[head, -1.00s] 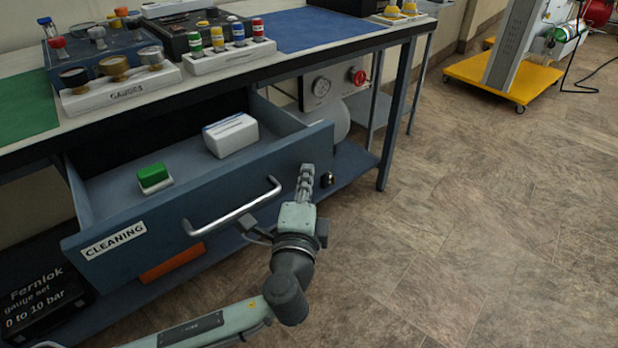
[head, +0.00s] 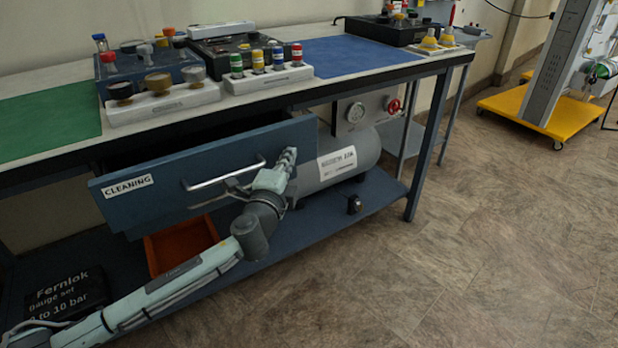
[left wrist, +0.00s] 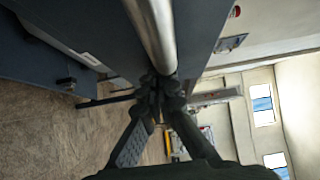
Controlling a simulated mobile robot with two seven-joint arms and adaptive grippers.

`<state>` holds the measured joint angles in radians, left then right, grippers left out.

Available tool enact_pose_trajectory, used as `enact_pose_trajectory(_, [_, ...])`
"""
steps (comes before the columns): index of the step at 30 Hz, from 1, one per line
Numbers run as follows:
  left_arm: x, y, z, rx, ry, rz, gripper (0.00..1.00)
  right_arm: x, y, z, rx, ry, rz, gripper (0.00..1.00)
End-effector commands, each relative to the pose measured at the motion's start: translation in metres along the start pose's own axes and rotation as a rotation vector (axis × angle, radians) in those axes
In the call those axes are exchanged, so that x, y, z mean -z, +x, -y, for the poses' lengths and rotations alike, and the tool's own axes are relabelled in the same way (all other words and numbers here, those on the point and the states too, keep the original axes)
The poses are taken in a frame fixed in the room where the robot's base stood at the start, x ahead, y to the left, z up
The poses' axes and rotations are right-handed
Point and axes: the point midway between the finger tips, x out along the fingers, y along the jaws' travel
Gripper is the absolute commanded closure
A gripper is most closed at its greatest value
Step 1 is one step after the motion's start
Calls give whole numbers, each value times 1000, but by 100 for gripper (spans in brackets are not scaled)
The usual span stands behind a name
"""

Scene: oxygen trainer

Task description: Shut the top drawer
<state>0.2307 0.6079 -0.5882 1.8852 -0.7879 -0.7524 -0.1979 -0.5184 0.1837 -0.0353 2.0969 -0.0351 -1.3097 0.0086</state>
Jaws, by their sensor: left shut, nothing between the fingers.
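The top drawer, with a blue front (head: 150,206) labelled CLEANING, stands slightly open under the bench top. A dark gap shows above its front, and its contents are hidden. Its silver bar handle (head: 224,174) runs across the front and also shows in the left wrist view (left wrist: 154,32). My left gripper (head: 288,158) is shut and empty at the right part of the drawer front, just right of the handle. In the left wrist view its shut fingers (left wrist: 160,88) are close to the drawer front; I cannot tell whether they touch it. My right gripper is not in view.
The bench top (head: 250,98) carries gauges and colored fittings. Below, an orange bin (head: 180,246), a grey cylinder (head: 345,160) and a black box (head: 62,300) sit on the lower shelf.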

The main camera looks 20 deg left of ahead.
Motion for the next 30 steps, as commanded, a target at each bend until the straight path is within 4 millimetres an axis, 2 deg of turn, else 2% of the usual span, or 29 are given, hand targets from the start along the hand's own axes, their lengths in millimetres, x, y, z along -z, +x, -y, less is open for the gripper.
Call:
enact_pose_trajectory(1, [-11, 10, -1, 2, 2, 5, 100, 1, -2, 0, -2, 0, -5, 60])
enact_pose_trajectory(6, [-38, 38, -1, 1, 1, 3, 100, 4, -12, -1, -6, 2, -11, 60])
enact_pose_trajectory(13, [-64, 63, 0, 1, 1, 2, 100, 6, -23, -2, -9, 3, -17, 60])
enact_pose_trajectory(19, [-73, 74, 0, 0, 1, 0, 100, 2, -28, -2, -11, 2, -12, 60])
enact_pose_trajectory(30, [-79, 77, 2, 2, 1, 6, 100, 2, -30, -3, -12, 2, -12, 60])
